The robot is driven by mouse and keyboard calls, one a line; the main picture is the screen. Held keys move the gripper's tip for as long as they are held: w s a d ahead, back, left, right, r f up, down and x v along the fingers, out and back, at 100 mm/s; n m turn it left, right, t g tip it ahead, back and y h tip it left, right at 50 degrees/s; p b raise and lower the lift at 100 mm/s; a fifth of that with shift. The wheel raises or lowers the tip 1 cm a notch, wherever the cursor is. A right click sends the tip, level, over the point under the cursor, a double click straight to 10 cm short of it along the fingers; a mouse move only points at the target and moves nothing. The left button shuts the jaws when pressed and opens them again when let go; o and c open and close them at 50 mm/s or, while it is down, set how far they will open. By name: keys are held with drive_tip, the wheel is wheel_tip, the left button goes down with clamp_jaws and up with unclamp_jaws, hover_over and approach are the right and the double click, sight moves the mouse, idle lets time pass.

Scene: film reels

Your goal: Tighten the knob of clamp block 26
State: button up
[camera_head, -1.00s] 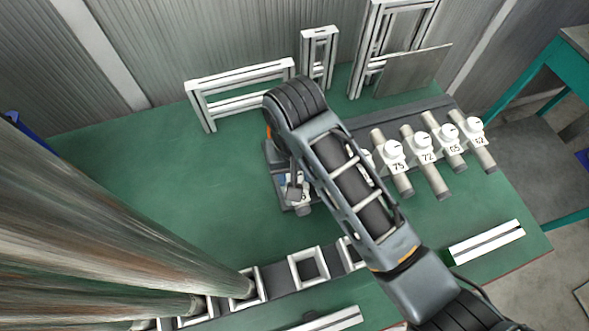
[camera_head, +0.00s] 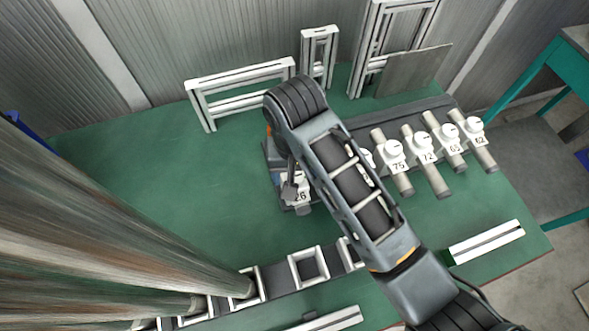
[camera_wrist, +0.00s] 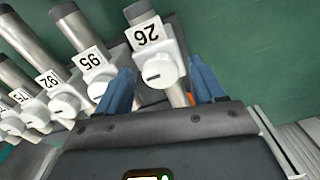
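Clamp block 26 (camera_head: 300,196) is a white block on a grey rod, partly hidden by my gripper (camera_head: 290,189) in the head view. In the wrist view its label, 26 (camera_wrist: 148,36), appears upside down. Its round white knob (camera_wrist: 158,73) has a dark slot mark on its face. My gripper (camera_wrist: 162,82) has two blue fingers, spread apart. One is on each side of the knob, with a gap visible at the right finger; I cannot tell whether the left finger touches it.
In the wrist view a neighbouring block's knob (camera_wrist: 99,87) is close to the left finger. The green table (camera_head: 170,170) is clear on the left.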

sight(296, 177)
wheel_tip(296, 177, up, 3)
drive_tip(key=shift+w+f, duration=0.1)
drive_tip(key=shift+w+a+r, duration=0.15)
drive_tip(key=shift+r, duration=0.3)
drive_tip(key=shift+w+a+r, duration=0.1)
drive_tip(key=shift+r, duration=0.3)
drive_tip(key=shift+s+d+r, duration=0.1)
drive_tip(key=shift+r, duration=0.15)
drive_tip(key=shift+s+d+r, duration=0.1)
drive_tip(key=shift+s+d, duration=0.1)
drive_tip(key=shift+d, duration=0.05)
drive_tip(key=shift+w+a+r, duration=0.1)
drive_tip(key=shift+w+r, duration=0.05)
drive_tip(key=shift+r, duration=1.1)
drive_tip(key=shift+s, duration=0.2)
